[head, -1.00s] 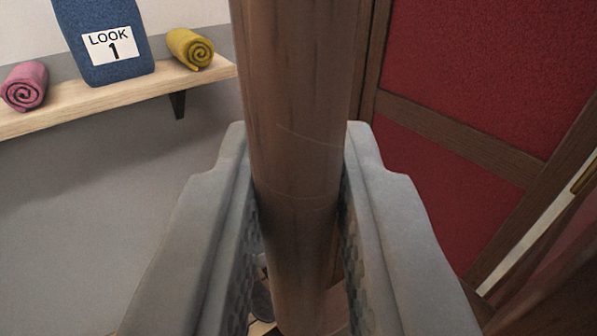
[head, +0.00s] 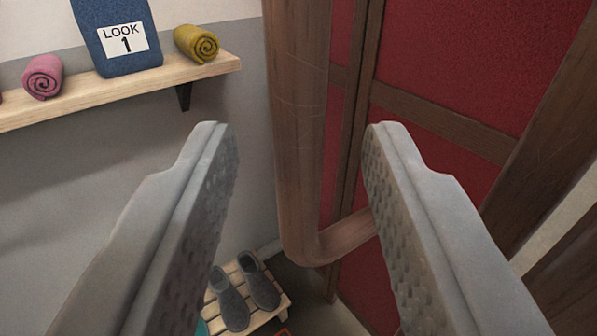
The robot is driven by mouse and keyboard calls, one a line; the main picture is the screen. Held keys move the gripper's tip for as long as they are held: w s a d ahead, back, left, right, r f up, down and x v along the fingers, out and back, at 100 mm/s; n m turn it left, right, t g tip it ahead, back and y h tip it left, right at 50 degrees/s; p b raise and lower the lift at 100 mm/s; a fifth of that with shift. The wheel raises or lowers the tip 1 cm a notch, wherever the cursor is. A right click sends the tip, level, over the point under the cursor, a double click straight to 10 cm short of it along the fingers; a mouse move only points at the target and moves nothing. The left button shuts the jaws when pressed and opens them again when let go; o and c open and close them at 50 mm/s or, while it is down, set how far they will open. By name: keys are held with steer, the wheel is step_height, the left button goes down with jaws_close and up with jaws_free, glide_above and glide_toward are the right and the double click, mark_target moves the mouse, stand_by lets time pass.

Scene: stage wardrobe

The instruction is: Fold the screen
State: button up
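The folding screen shows red panels (head: 470,65) in dark brown wooden frames on the right. A thick upright wooden handle (head: 300,110) runs down the middle and bends at its foot towards the screen. My gripper (head: 297,130) is open, its two grey padded fingers wide apart. The handle shows between the fingertips with clear gaps on both sides, and neither finger appears to touch it. The right finger hides part of the lower screen and the end of the handle's bend.
A wooden shelf (head: 140,84) on the left wall bears a pink towel roll (head: 42,77), a yellow towel roll (head: 197,44) and a blue item with a LOOK 1 card (head: 125,40). Below, grey shoes (head: 245,292) stand on a slatted wooden rack (head: 270,312).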

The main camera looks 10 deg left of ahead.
steer(key=v, duration=1.3)
steer(key=shift+s, duration=0.25)
